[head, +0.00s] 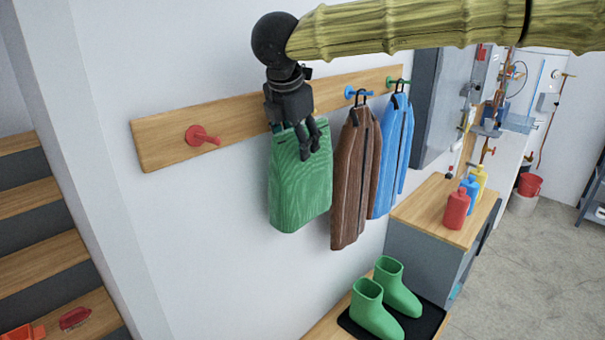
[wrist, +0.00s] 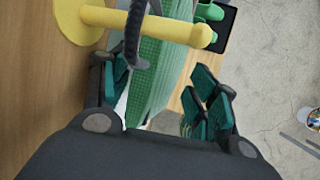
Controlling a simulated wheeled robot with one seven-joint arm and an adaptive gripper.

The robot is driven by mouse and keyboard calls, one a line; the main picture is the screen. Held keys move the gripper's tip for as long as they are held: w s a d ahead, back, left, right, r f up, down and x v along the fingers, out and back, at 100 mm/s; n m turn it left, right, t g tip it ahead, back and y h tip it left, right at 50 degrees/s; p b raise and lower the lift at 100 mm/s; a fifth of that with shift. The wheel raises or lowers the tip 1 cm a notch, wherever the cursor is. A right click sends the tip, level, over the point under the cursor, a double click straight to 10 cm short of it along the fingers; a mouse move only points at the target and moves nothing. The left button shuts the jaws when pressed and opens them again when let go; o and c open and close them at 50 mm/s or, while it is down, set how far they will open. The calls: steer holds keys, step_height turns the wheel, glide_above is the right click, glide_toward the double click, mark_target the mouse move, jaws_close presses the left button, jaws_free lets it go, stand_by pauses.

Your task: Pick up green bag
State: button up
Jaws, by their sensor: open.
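The green bag (head: 300,190) hangs against the white wall in the head view, below the wooden peg board. In the wrist view the green bag (wrist: 155,80) hangs by a dark hook (wrist: 135,35) beside a yellow peg (wrist: 150,22). My gripper (head: 309,148) is at the bag's upper part in the head view and hides its top and hook. In the wrist view my gripper (wrist: 160,95) is open, with the bag between its fingers, nearer the left one. I cannot tell whether either finger touches it.
The peg board (head: 160,135) carries a red peg (head: 203,136) at left. A brown bag (head: 353,185) and a blue bag (head: 393,155) hang close to the right. Green boots (head: 372,310) stand on a dark mat below. Coloured bottles (head: 457,208) stand on a cabinet. Stairs (head: 40,205) are at left.

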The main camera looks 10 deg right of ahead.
steer(key=shift+x, duration=1.1)
steer(key=shift+r, duration=0.1)
jaws_close()
